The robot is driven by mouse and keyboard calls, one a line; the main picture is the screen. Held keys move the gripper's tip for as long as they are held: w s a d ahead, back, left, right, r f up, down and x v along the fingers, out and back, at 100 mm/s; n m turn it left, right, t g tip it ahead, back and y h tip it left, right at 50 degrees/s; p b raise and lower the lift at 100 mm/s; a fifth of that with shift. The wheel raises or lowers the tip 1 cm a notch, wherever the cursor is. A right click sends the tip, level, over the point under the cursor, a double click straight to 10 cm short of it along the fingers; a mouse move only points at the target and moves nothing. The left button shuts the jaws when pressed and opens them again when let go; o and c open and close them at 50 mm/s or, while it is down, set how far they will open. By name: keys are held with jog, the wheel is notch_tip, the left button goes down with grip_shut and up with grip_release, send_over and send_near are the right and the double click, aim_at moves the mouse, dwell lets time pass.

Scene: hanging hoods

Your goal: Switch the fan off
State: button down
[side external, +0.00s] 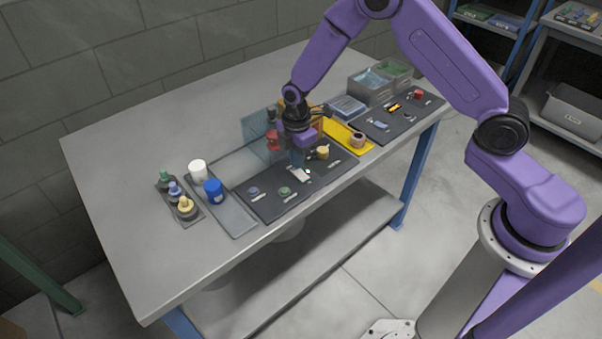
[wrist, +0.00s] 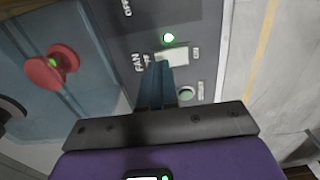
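The white FAN switch (wrist: 172,58) sits on a dark control panel (wrist: 213,20) in the wrist view, with a lit green lamp (wrist: 168,37) beside it. In the side view the switch (side external: 300,176) shows on the panel (side external: 270,207) below my gripper (side external: 297,160). In the wrist view my gripper's blue fingertips (wrist: 160,68) are together, with nothing seen between them. They are right at the near edge of the switch. I cannot tell whether they touch it. The fingers hide part of the panel's lettering.
A green button (wrist: 186,94) is close to the fingers. A red mushroom button (wrist: 52,66) stands up at the left. In the side view, a blue jar (side external: 213,192) and a white jar (side external: 197,169) stand left of the panel. The table's near left is bare.

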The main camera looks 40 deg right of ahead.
jog(key=shift+f, duration=0.9)
dwell(1.1)
jog(key=shift+r, duration=3.55)
jog(key=s+r+m, duration=0.2)
jog(key=s+r, duration=0.5)
jog(key=s, duration=0.5)
jog(key=s+r+m, duration=0.2)
jog(key=s+r, duration=0.5)
jog(key=s, duration=0.5)
jog(key=s+d+r+m, duration=0.1)
jog(key=s+d, duration=0.4)
jog(key=s, duration=0.4)
jog(key=shift+s, duration=0.2)
jog(key=c, duration=1.8)
grip_release()
jog(key=shift+d+r, duration=0.1)
